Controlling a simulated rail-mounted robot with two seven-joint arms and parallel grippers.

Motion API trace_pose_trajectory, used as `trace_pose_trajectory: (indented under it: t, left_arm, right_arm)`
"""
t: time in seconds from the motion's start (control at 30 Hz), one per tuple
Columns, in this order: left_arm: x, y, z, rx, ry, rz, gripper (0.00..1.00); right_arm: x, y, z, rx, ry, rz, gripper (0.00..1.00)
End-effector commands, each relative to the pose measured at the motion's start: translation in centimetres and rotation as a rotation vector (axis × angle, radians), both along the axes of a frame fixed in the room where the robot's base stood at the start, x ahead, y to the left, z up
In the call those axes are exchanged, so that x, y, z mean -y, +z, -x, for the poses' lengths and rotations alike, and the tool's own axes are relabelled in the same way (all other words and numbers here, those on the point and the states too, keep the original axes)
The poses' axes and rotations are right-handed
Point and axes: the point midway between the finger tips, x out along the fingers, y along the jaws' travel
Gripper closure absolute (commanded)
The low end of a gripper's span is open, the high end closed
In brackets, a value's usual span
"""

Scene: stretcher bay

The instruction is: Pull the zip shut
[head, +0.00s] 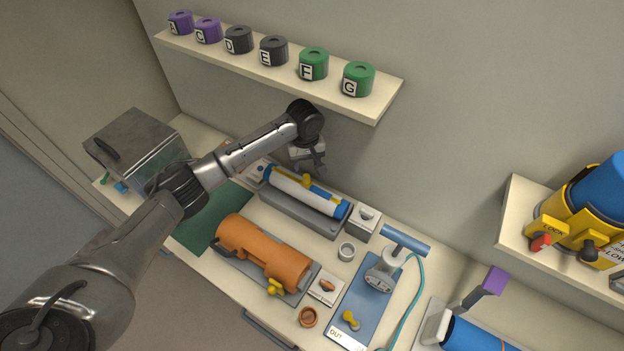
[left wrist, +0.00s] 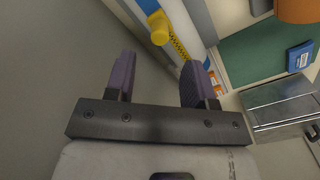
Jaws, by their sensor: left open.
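A blue and white roll (head: 300,195) lies in a grey cradle (head: 290,213) at the back of the bench. Its yellow zip pull (head: 307,180) stands up near the middle of its top. In the left wrist view the zip pull (left wrist: 160,28) is beyond the fingers, with yellow zip teeth (left wrist: 180,47) running from it toward the lower right. My left gripper (head: 314,167) is above and behind the roll, near the pull. In the left wrist view its purple fingers (left wrist: 158,78) are open, with nothing between them. My right gripper is out of view.
An orange cylinder (head: 262,252) lies in front of the roll. A shelf (head: 350,105) with several lidded jars hangs behind my arm. A metal box (head: 135,150) stands at left. A blue board (head: 365,300) with a T-handled tool is at right. A green mat (head: 205,220) is mostly bare.

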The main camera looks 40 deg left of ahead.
Motion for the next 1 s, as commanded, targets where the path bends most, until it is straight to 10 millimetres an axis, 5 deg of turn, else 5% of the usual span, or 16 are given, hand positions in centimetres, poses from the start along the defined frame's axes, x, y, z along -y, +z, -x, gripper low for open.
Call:
trace_pose_trajectory:
  t: [0.53, 1.0]
  left_arm:
    - [-0.1, -6.2, -0.1, -0.002, 0.009, 0.001, 0.50]
    - [-0.2, -7.2, 0.0, -0.001, 0.007, -0.001, 0.51]
  right_arm:
    - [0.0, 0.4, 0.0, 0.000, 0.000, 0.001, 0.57]
    - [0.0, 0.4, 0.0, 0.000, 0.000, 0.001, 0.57]
